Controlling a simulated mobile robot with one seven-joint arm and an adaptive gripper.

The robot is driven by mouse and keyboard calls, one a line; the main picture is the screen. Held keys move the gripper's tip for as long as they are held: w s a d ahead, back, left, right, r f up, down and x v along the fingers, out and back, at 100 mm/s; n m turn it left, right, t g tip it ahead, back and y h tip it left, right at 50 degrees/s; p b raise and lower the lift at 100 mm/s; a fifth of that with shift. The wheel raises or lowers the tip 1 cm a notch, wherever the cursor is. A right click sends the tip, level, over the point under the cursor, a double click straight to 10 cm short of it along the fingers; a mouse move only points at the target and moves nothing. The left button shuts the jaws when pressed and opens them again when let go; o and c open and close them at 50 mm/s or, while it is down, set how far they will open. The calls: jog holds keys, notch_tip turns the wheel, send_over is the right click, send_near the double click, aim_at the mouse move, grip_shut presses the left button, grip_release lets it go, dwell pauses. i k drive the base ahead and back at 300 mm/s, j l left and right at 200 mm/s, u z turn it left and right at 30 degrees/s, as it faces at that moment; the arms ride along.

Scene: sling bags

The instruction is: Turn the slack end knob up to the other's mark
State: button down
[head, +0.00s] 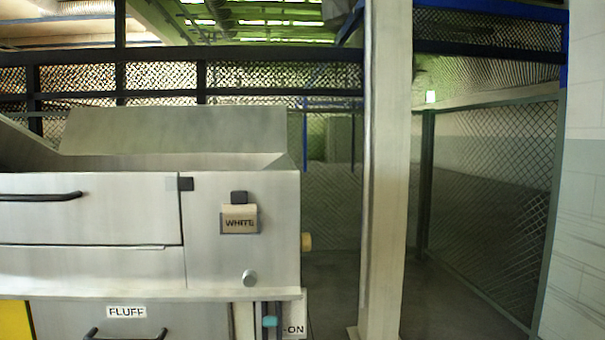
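A small round metal knob (250,278) sits low on the right front panel of a large grey metal machine (232,190). A cream-yellow knob-like piece (306,242) sticks out from the machine's right side. I cannot tell which of these, if either, is the slack end knob. No marks or pointer can be made out on either one. My gripper is not in this view.
A tag reading "WHITE" (239,219) hangs above the metal knob. Below are a drawer labelled "FLUFF" (126,312), a teal-topped piece (270,321) and a partly hidden sign ending "-ON" (295,329). A pale post (384,180) stands right; floor beyond is open before mesh fencing.

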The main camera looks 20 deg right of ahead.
aim_at(305, 239)
jog(key=l, duration=1.9)
jog(key=i+u, duration=0.05)
jog(key=i, duration=0.05)
